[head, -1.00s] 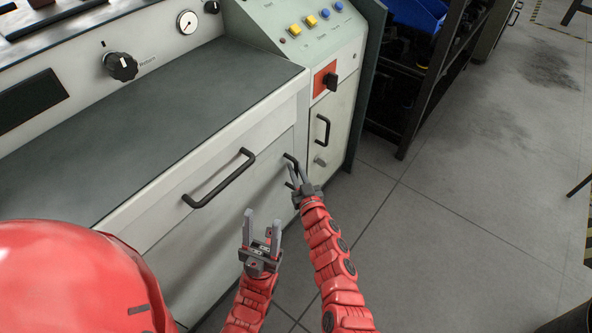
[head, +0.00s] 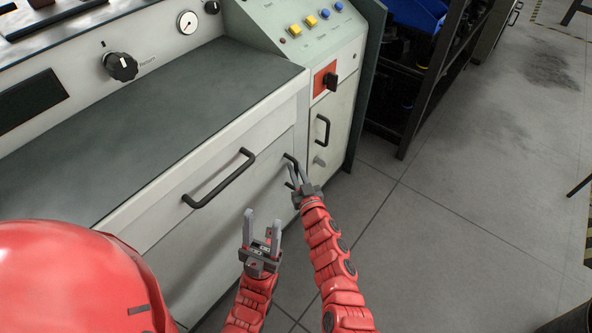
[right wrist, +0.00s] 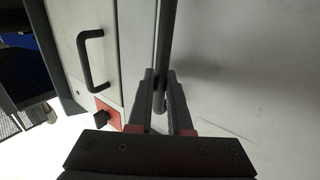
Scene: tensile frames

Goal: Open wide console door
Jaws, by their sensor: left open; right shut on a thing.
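The wide console door (head: 210,245) is the broad pale panel under the drawer front in the head view. It looks flush with the console. Its dark upright handle (head: 287,158) is near the door's right edge. My right gripper (head: 294,176) is shut on this handle. In the right wrist view the dark handle bar (right wrist: 166,45) runs between the two fingers of my right gripper (right wrist: 160,95), with the pale door panel (right wrist: 240,70) on the right. My left gripper (head: 262,228) is open and empty, in front of the door, lower left of the right gripper.
The drawer handle (head: 218,180) sticks out above the door. To the right are a narrow door (head: 333,130) with its own handle and a red switch plate (head: 325,78). A dark shelf rack (head: 420,90) stands beyond. The grey floor (head: 480,220) at right is open.

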